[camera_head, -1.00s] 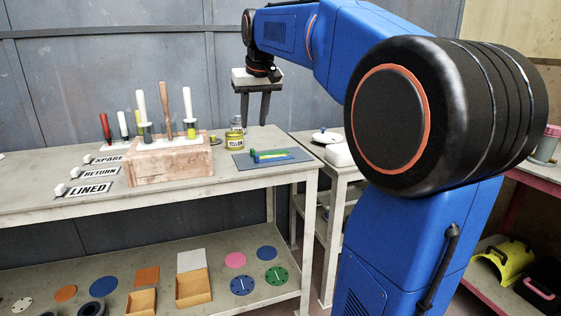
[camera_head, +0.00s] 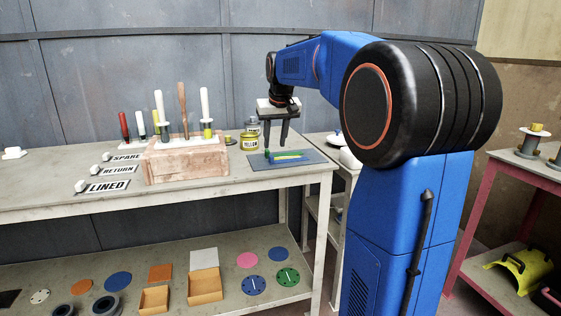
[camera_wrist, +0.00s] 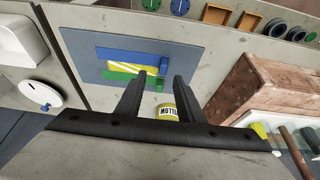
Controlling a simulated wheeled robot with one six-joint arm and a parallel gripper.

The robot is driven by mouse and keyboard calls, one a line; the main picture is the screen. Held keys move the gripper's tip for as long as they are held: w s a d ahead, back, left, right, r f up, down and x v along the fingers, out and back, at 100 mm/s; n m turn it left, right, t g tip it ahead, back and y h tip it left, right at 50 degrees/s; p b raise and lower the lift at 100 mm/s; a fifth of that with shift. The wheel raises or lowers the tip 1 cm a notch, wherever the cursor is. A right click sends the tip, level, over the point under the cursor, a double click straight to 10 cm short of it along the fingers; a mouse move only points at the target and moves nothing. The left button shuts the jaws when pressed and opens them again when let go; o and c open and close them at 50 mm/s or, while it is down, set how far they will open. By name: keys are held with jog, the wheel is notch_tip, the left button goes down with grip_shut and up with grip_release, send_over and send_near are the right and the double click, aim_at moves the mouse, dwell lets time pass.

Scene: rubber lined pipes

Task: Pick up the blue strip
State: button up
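The blue strip (camera_wrist: 130,54) lies on a grey-blue mat (camera_wrist: 88,45), beside a yellow strip (camera_wrist: 125,69) and a green strip (camera_wrist: 118,77). In the head view the blue strip (camera_head: 288,160) is at the front of this small group, on the mat's (camera_head: 316,159) upper face. My gripper (camera_wrist: 161,77) is open and empty, fingers pointing down. In the head view my gripper (camera_head: 275,146) hangs just above and behind the strips. In the wrist view one finger overlaps the strips' right end, where a small blue piece shows between the fingers.
A yellow labelled tin (camera_head: 249,141) stands left of the mat. A pinkish block (camera_head: 187,160) with upright rods stands farther left. LINED, RETURN and SPARE label plates (camera_head: 108,186) lie at the left. A side table with white items (camera_head: 347,157) stands right of the bench.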

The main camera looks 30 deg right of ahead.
aim_at(271, 155)
jog(key=shift+a+x, duration=0.15)
jog(key=shift+x, duration=1.4)
jog(key=shift+a+x, duration=0.15)
jog(key=shift+x, duration=1.45)
grip_shut()
